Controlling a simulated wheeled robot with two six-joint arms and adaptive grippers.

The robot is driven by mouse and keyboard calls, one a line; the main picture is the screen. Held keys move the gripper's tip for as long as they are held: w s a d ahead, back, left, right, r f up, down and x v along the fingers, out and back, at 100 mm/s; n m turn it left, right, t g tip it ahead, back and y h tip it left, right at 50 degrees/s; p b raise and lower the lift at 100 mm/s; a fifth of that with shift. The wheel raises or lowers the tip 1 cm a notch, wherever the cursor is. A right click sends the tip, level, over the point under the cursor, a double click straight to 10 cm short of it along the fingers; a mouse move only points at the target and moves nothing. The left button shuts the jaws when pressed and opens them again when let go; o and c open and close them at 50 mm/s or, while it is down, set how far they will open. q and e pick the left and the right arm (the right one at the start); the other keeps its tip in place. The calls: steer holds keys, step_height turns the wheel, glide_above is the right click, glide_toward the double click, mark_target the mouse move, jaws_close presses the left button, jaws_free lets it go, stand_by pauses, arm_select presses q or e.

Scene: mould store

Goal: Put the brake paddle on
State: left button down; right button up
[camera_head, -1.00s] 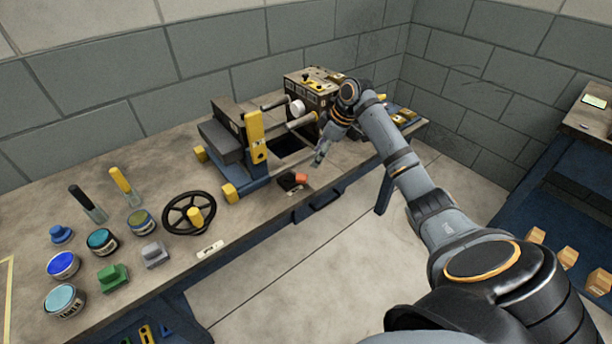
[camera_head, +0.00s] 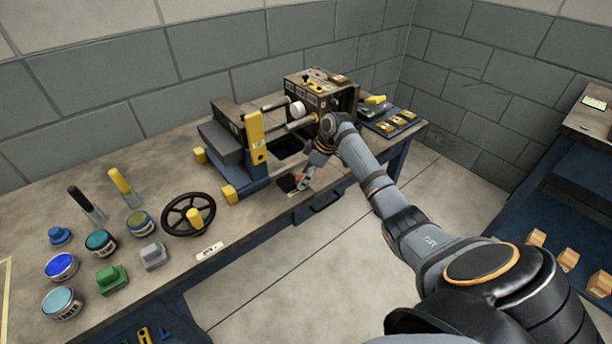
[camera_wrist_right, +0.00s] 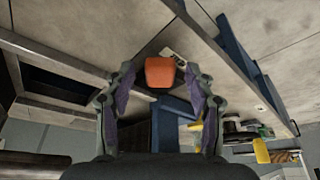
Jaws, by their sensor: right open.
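The brake paddle (camera_head: 287,183), a dark block with an orange-red part, sits at the front edge of the bench beside the machine (camera_head: 254,140). My right gripper (camera_head: 304,182) is at the paddle's right end and hides most of the orange part in the head view. In the right wrist view the orange part (camera_wrist_right: 160,71) shows between the open fingertips of my right gripper (camera_wrist_right: 160,84), with a gap on each side. I cannot tell whether anything touches. My left gripper is out of view.
A black handwheel (camera_head: 188,214) lies left of the machine, with several round tins, green and grey blocks, and two upright handled tools (camera_head: 123,184) further left. A control box (camera_head: 318,92) stands behind my right arm. The floor in front is clear.

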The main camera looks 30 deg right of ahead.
steer(key=shift+c, duration=0.2)
